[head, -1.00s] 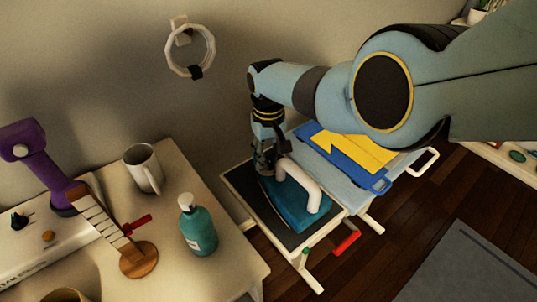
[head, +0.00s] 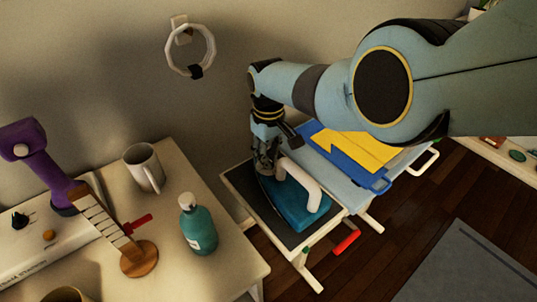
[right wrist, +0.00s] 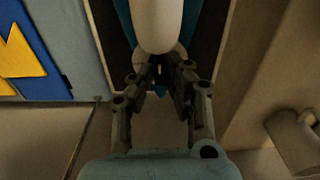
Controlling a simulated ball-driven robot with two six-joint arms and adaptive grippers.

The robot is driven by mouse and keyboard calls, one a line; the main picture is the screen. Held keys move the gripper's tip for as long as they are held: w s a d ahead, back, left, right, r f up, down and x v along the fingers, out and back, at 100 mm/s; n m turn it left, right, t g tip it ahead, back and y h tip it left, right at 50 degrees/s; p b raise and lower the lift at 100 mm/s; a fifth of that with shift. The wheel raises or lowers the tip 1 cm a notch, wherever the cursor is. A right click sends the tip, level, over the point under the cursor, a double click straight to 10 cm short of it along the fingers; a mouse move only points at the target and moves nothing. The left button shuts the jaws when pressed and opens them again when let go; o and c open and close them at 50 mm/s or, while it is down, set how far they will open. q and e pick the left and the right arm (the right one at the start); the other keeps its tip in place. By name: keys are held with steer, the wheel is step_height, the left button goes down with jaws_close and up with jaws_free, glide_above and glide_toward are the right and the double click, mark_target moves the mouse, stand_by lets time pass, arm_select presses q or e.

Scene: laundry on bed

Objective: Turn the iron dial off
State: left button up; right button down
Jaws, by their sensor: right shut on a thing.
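The iron has a teal-blue body (head: 297,208) and a white looped handle (head: 306,184). It rests on the dark plate of a small ironing stand (head: 242,198). My right gripper (head: 266,170) reaches down to the iron's narrow end, in front of the handle. In the right wrist view its fingers (right wrist: 160,88) are closed together just below the white handle (right wrist: 156,24), on a small part at the iron's front that looks like the dial. The fingers hide most of that part, so its setting cannot be read. My left gripper is out of view.
A white ring (head: 190,50) hangs on the wall.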

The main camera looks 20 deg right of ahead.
steer(key=c, duration=1.4)
jaws_free()
steer(key=shift+o, duration=0.2)
steer(key=shift+r, duration=0.6)
step_height(320, 180, up, 11)
steer(key=shift+s+f, duration=0.1)
steer(key=shift+f, duration=0.1)
